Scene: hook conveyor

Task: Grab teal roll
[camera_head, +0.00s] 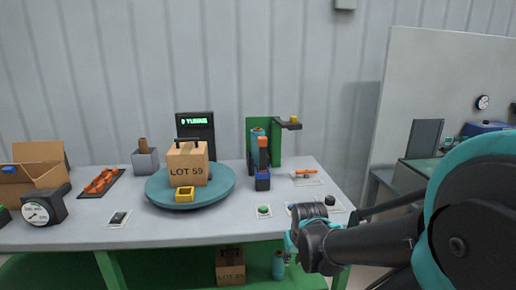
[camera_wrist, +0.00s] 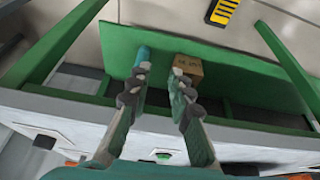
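A teal roll (camera_head: 278,264) stands upright on the green lower shelf under the table, right of a cardboard box (camera_head: 230,266). In the wrist view the teal roll (camera_wrist: 143,54) shows beyond the left fingertip, with the box (camera_wrist: 189,66) beyond the right one. My gripper (camera_head: 291,243) is in front of the table's right part, above the roll in the picture. In the wrist view my gripper (camera_wrist: 160,80) has its fingers apart with nothing between them. The left finger hides the roll's near part.
The table (camera_head: 110,236) above the shelf holds a teal turntable (camera_head: 160,192) with a "LOT 59" box (camera_head: 187,164), and a green stand (camera_head: 276,142) with another teal object (camera_head: 257,133) beside it. Green table legs (camera_wrist: 284,60) flank the shelf in the wrist view.

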